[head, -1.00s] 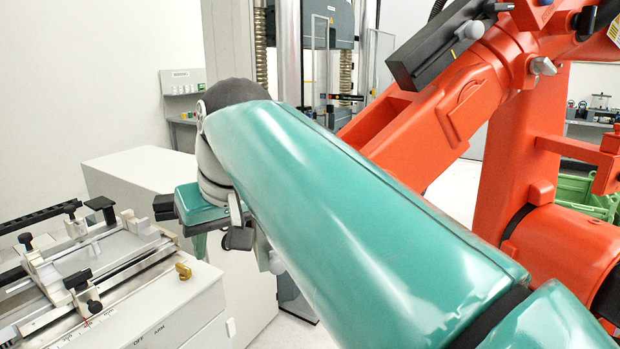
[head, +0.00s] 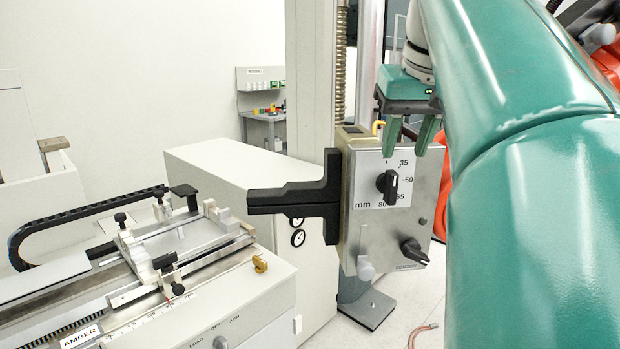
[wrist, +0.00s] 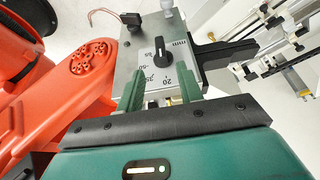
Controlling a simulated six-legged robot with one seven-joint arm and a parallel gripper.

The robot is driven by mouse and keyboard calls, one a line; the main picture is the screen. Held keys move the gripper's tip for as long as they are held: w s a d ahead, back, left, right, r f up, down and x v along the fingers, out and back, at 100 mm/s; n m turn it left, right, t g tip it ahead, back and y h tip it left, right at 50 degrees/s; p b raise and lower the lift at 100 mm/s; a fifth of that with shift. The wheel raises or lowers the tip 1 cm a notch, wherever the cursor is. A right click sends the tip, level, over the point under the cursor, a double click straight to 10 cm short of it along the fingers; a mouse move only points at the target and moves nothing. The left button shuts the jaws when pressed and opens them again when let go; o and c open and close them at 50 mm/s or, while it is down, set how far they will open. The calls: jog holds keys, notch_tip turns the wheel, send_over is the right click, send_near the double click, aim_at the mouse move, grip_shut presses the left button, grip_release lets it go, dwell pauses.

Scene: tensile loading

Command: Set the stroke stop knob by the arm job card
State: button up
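The stroke stop knob (head: 388,187) is black, on a white dial plate (head: 368,190) marked in mm, on the front of a grey control box (head: 424,205). 35, 50, 65 and 80 are readable in the head view. The knob's bar stands near vertical there; I cannot tell its exact setting. My gripper (head: 410,146) is above and right of the knob, fingers pointing down, apart and empty. In the wrist view the knob (wrist: 161,52) shows beyond my open gripper (wrist: 161,82), not touched. I cannot make out an arm job card.
A second black knob (head: 413,250) sits low on the box. A black bracket (head: 290,198) juts left from it. A bench machine labelled AMBER (head: 80,337) stands at left.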

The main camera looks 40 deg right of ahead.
aim_at(395, 173)
jog(key=x, duration=0.8)
jog(key=shift+w+f, duration=0.2)
jog(key=shift+f, duration=0.1)
jog(key=shift+c, duration=0.5)
jog(key=shift+r, duration=0.1)
grip_shut()
